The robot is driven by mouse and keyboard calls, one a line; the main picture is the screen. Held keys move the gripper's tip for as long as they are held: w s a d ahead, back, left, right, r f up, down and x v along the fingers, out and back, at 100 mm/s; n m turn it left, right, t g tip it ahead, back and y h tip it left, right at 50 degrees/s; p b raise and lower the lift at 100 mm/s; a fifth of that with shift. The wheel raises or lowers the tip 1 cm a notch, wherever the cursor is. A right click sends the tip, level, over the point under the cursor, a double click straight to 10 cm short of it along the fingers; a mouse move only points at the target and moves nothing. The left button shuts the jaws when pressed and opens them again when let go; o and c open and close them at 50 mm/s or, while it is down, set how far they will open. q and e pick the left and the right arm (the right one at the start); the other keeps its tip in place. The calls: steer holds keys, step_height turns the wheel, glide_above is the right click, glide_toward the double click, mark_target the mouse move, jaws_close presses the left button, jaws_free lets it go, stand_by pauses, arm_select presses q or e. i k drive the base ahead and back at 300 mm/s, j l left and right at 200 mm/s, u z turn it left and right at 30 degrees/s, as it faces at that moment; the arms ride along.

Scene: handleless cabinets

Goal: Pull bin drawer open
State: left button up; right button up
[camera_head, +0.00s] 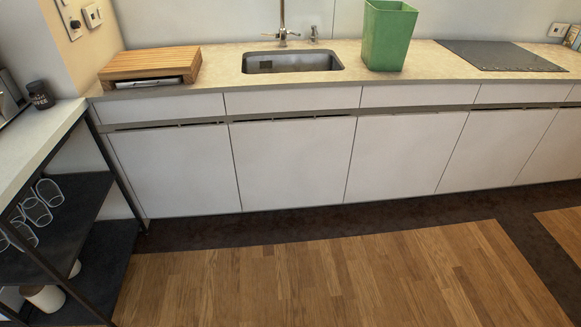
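A run of white handleless cabinets stands along the back wall. Several lower fronts show, among them one at the left (173,170), one below the sink (290,160) and one right of it (402,153). All fronts look shut, with a recessed grip gap (290,118) along their top edges. Which front is the bin drawer cannot be told. A green bin (389,36) stands upright on the counter, right of the sink. Neither of my grippers is in view.
A counter (220,72) holds a wooden board (150,64), a sink (292,62) and a dark hob (497,55). A black-framed shelf unit (62,225) with glasses stands at the left. The wooden floor (330,280) before the cabinets is clear.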

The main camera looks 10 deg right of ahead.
mark_target(298, 162)
steer(key=i+l+z, duration=0.2)
steer(key=i+l, duration=0.5)
